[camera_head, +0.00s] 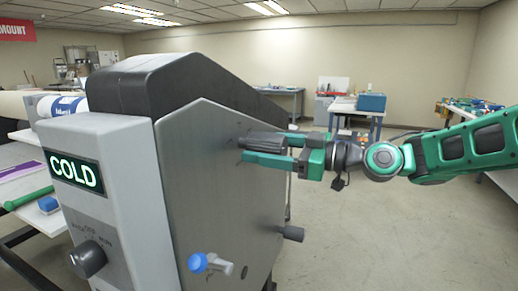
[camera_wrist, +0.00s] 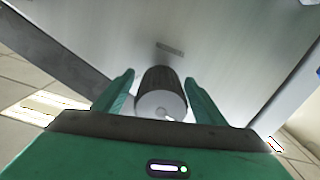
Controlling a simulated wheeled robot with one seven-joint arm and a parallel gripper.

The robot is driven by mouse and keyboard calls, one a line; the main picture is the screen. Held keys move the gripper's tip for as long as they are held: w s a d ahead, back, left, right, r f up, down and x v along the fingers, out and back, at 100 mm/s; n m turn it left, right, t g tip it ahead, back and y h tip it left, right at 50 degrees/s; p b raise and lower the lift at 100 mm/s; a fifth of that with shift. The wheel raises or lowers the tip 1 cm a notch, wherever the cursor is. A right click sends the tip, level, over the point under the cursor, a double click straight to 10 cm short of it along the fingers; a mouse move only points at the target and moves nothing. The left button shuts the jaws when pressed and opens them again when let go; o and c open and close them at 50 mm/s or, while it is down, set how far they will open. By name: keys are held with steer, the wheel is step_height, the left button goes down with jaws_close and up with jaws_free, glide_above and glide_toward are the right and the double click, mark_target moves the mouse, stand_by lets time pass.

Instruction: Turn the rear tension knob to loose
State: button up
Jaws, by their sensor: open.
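The knob (camera_wrist: 161,96) is a dark ribbed cylinder with a pale end face, standing out from the machine's grey side panel. A small white mark shows near the edge of its end face. In the head view the knob (camera_head: 262,142) is at the upper part of the panel, partly hidden by my gripper. My gripper (camera_head: 272,152) is open, with its green fingers around the knob. In the wrist view my gripper's fingers (camera_wrist: 158,92) stand on either side of the knob, with a visible gap on both sides. A small label plate lies just beyond it.
The laminator (camera_head: 205,150) has a lit COLD sign (camera_head: 74,173) and a black selector knob (camera_head: 87,259) on its front. The floor (camera_head: 350,240) to the right is clear.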

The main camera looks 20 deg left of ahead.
mark_target(286, 150)
steer(key=d, duration=0.8)
steer(key=shift+s+d, duration=0.25)
steer(key=shift+d, duration=0.1)
